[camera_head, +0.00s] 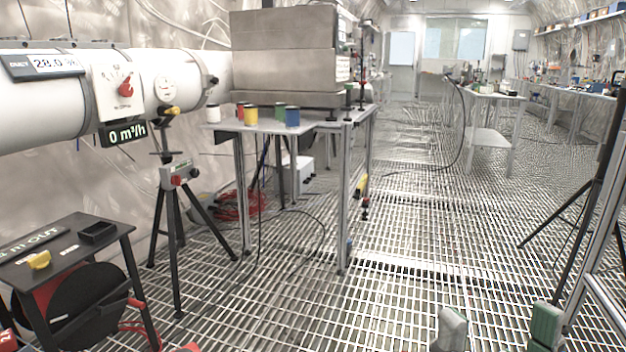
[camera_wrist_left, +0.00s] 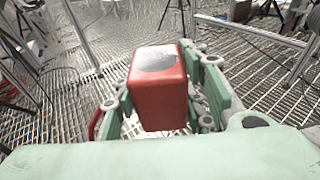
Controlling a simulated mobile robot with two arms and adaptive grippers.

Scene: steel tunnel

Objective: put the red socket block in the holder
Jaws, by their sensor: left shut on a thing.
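The red socket block (camera_wrist_left: 158,103) fills the middle of the left wrist view, with a grey round patch on its top face. My left gripper (camera_wrist_left: 165,112) is shut on it, its green pads on both sides. In the head view the left gripper is not clearly seen; a small red piece at the bottom edge is too cut off to identify. A small black open-topped box (camera_head: 98,233), which looks like the holder, sits on a dark stand (camera_head: 70,248) at the left. My right gripper (camera_head: 498,328) shows at the bottom right, fingers apart and nothing between them.
A yellow piece (camera_head: 39,260) lies on the stand beside the box. A black reel (camera_head: 97,295) sits under it. A tripod (camera_head: 177,240) stands close to its right. A metal table (camera_head: 270,124) with coloured cups is farther back. The grating floor in the middle is clear.

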